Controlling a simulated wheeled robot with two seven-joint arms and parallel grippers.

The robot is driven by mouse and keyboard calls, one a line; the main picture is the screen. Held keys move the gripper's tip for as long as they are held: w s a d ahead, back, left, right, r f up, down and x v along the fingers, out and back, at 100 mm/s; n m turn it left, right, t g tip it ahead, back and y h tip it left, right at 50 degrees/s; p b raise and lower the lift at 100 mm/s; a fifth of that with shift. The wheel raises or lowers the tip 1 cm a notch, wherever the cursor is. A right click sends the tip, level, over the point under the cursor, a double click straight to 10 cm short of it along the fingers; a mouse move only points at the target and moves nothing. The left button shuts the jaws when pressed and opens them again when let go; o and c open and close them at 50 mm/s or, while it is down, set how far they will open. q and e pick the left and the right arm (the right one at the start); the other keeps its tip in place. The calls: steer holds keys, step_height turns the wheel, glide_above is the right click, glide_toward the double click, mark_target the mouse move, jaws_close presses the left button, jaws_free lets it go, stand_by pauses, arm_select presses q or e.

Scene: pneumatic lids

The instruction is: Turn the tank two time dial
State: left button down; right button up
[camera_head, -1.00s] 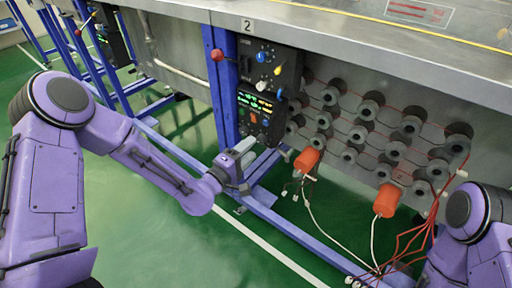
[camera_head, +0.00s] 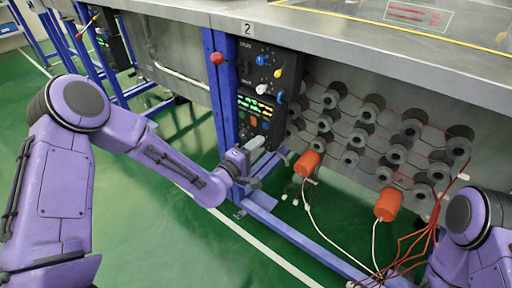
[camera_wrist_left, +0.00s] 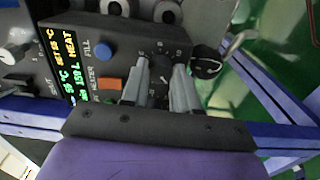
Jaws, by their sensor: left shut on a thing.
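The tank marked 2 (camera_head: 247,28) has a dark control panel (camera_head: 241,112) on its front, below the counter edge. In the left wrist view, the time dial (camera_wrist_left: 159,66) is a dark round knob ringed by small numbers, beside an orange switch (camera_wrist_left: 112,84) and a blue button (camera_wrist_left: 103,50). My left gripper (camera_wrist_left: 161,78) has its fingers on both sides of this dial and is shut on it. In the head view, the left gripper (camera_head: 259,146) is at the panel's lower edge and hides the dial. My right gripper is out of view.
A lit display (camera_wrist_left: 72,70) sits on the panel, with a blue knob (camera_head: 262,60) and yellow knob (camera_head: 278,71) above. A red ball-ended lever (camera_head: 216,58) stands left. A blue rail (camera_head: 270,216) runs below.

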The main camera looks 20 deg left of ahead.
arm_select(q)
steer(key=m+b, duration=0.3)
steer(key=m, duration=1.7)
steer(key=shift+m+b, duration=0.35)
steer(key=shift+m, duration=0.35)
steer(key=c, duration=0.8)
jaws_free()
steer(key=shift+c, duration=0.2)
